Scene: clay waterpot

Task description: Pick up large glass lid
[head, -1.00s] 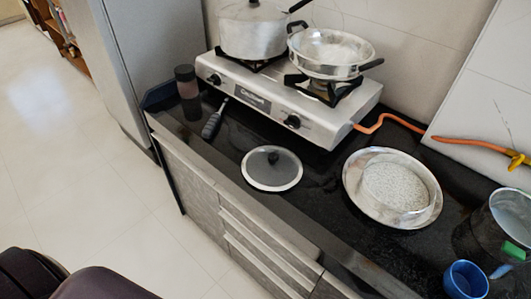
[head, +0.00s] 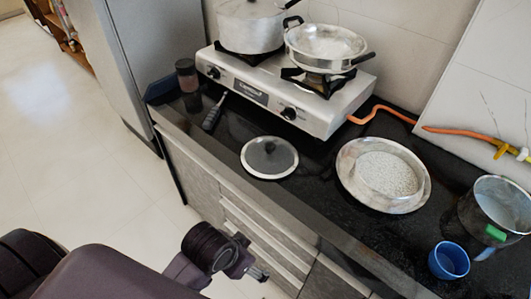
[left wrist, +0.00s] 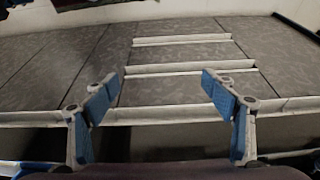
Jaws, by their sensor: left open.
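The large glass lid (head: 269,157) lies flat on the black counter, in front of the gas stove. It is round, with a light rim and a dark knob on top. My left gripper (head: 262,277) is in front of the drawers, below the counter edge and apart from the lid. In the left wrist view my left gripper (left wrist: 160,92) is open and empty, its blue-padded fingers wide apart, facing the grey drawer fronts. The lid is not clearly seen in that view. My right gripper is not in view.
The stove (head: 290,90) carries a lidded pot (head: 250,27) and a pan (head: 325,47). A metal plate of grains (head: 350,195) lies right of the lid, with a blue cup (head: 449,261) and a pot (head: 497,208) farther right. A dark-handled tool (head: 214,113) lies to the left.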

